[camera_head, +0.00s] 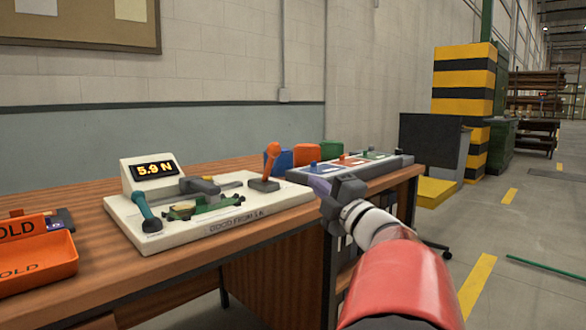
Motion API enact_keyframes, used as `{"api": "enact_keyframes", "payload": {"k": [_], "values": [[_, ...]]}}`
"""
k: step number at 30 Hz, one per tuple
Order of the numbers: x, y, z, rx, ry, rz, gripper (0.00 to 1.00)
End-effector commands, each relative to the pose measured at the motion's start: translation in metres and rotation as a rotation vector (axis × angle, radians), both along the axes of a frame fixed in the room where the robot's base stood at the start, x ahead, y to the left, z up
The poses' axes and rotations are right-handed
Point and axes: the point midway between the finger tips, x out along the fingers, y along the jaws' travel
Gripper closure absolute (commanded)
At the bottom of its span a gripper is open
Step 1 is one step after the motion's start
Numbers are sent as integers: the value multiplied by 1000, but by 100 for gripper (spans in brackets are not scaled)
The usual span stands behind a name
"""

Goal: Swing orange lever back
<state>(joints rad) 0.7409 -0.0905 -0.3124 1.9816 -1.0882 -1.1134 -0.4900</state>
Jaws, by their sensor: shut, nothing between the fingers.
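The orange lever (271,162) stands on the right part of a white test device (215,222). Its round knob is at the top, and the lever looks nearly upright, tilted slightly to the right. Its foot sits in a dark base plate. My gripper (333,197) is dark and sits to the right of the lever, near the table's front right edge. It is apart from the lever, shut and empty. Its fingertips are small and partly hidden by the gripper body.
The device also carries a teal lever (148,213), a green fixture (203,207) and a display (154,171) reading 5.9 N. An orange tray (40,262) lies at left. A grey panel (350,172) and coloured bins (306,155) stand behind and right of the lever.

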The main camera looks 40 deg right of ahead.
Motion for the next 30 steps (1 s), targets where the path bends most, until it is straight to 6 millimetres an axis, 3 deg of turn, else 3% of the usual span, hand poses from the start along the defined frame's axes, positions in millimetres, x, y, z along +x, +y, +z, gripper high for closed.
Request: {"api": "enact_keyframes", "payload": {"k": [18,24,30], "values": [[110,-10,32,1,0,0,100],[128,-11,36,1,1,0,100],[131,-12,37,1,0,0,100]]}}
